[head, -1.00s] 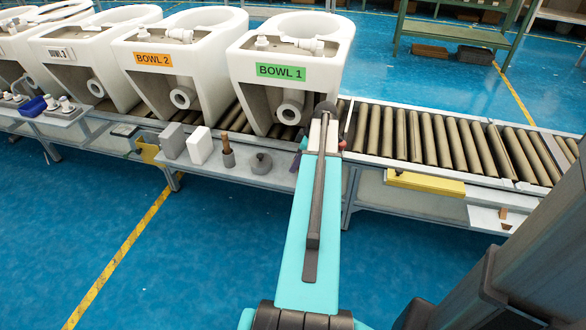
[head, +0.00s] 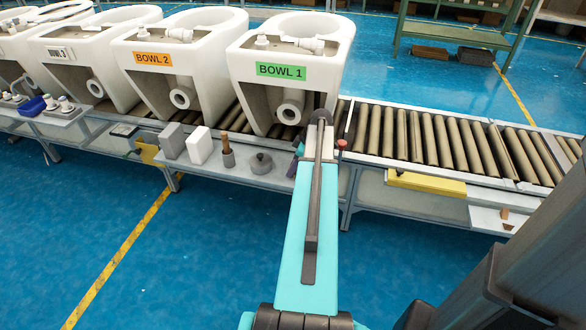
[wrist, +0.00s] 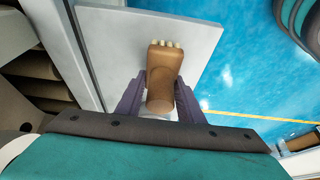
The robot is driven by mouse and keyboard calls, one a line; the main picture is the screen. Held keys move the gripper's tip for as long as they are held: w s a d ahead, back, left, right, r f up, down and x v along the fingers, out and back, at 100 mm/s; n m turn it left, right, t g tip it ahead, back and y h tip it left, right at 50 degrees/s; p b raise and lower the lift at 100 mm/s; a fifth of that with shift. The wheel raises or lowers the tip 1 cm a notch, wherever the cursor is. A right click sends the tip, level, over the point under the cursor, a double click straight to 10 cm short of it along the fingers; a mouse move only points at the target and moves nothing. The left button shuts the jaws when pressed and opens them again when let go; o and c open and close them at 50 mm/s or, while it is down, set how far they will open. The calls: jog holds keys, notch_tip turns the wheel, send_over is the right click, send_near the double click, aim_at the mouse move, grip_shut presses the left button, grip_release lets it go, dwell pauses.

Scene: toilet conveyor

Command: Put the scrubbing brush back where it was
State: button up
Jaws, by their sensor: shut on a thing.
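The scrubbing brush (wrist: 163,72) is a brown wooden block with pale bristle tufts at its far end in the wrist view. My gripper (wrist: 160,98) is shut on it, with one purple finger on each side. Behind the brush in the wrist view is a light grey shelf plate (wrist: 115,45); I cannot tell whether the brush touches it. In the head view my gripper (head: 301,143) is mostly hidden behind my arm, beside the conveyor's near edge below BOWL 1, and the brush cannot be made out.
The grey side shelf (head: 285,178) holds a grey block (head: 172,141), a white block (head: 199,146), a wooden-handled tool (head: 228,152) and a round grey lidded thing (head: 261,162). White BOWL 1 (head: 325,75) stands on the roller conveyor (head: 440,140). A red button (head: 342,144) sits right of my arm.

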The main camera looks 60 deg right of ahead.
jog(key=shift+f, duration=0.1)
jog(key=o, duration=1.1)
jog(key=p+v, duration=0.2)
jog(key=v, duration=1)
dwell(0.3)
